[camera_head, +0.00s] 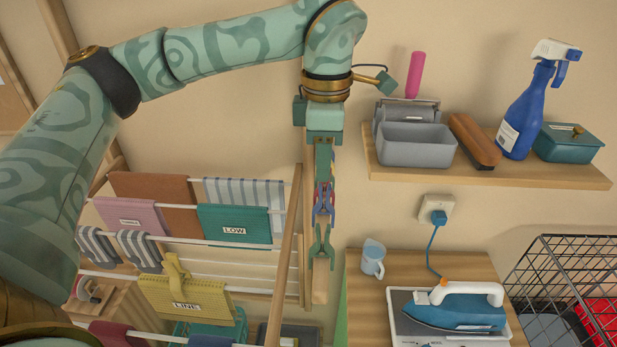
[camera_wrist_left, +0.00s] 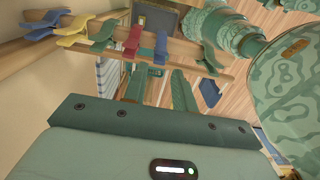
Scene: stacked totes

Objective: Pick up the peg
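Several clothes pegs sit in a row on a wooden rail in the left wrist view: a red peg (camera_wrist_left: 133,41), a dark blue peg (camera_wrist_left: 160,48), a green peg (camera_wrist_left: 103,35), and yellow and blue ones at the left. In the head view the pegs overlap on the upright wooden post, red and blue ones (camera_head: 323,203) above a green one (camera_head: 321,246). My left gripper (camera_head: 324,165) points down just above them. Its two fingers (camera_wrist_left: 159,88) show apart in the wrist view, with nothing visible between them. Which peg is meant cannot be told. My right gripper is not identifiable.
A drying rack with cloths, including a teal one (camera_head: 235,224) and a yellow one (camera_head: 188,300), stands left of the post. A shelf (camera_head: 490,175) with cleaning things is at the upper right. An iron (camera_head: 455,312) and a wire basket (camera_head: 570,262) are lower right.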

